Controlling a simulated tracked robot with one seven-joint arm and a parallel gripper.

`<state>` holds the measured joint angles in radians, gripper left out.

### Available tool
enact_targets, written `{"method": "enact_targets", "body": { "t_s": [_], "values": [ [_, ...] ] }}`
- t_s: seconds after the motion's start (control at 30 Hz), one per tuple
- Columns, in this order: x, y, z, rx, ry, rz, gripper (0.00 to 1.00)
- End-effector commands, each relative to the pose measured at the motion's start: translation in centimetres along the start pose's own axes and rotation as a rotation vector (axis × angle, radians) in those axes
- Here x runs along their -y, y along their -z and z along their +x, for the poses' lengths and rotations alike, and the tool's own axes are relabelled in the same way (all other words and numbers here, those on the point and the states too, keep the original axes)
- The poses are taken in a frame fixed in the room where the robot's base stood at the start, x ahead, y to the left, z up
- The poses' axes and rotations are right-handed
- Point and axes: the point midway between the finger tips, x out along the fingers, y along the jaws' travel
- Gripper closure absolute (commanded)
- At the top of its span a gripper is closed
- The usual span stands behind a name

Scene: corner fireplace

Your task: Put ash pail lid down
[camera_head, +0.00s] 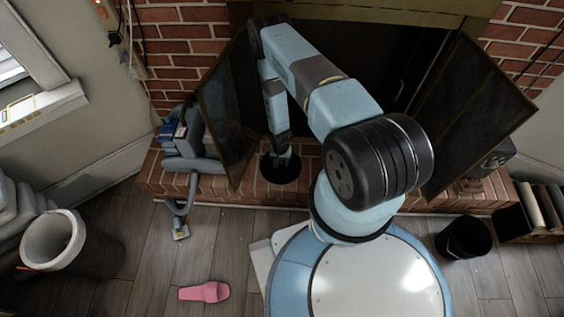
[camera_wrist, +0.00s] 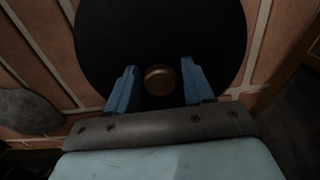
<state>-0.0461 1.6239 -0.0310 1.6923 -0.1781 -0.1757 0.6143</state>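The ash pail lid (camera_head: 270,175) is a round black disc at the brick hearth, in front of the fireplace opening. It fills the upper middle of the wrist view (camera_wrist: 110,35), with a round brass-coloured knob (camera_wrist: 159,80) at its centre. My gripper (camera_wrist: 158,82) points down over the lid, its two blue fingers open on either side of the knob. A gap shows between each finger and the knob. My gripper also shows over the lid in the head view (camera_head: 281,158). The lid appears to lie flat on the bricks. Its near edge is hidden by my gripper.
Dark fireplace doors stand open at left (camera_head: 226,110) and right (camera_head: 475,105). A grey vacuum-like device (camera_head: 192,150) stands left on the brick hearth (camera_head: 330,182). A black bucket (camera_head: 463,238) is right, a pale bin (camera_head: 55,240) left. A pink slipper (camera_head: 204,292) lies on the floor.

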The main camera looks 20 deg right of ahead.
Motion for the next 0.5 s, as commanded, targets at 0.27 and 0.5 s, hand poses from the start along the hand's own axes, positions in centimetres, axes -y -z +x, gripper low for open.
{"method": "enact_targets", "body": {
  "t_s": [0.27,0.5],
  "values": [
    [0.0,0.0,0.0,0.000,0.000,0.000,0.40],
    [0.0,0.1,-1.4,0.000,0.000,0.002,0.40]
  ]
}}
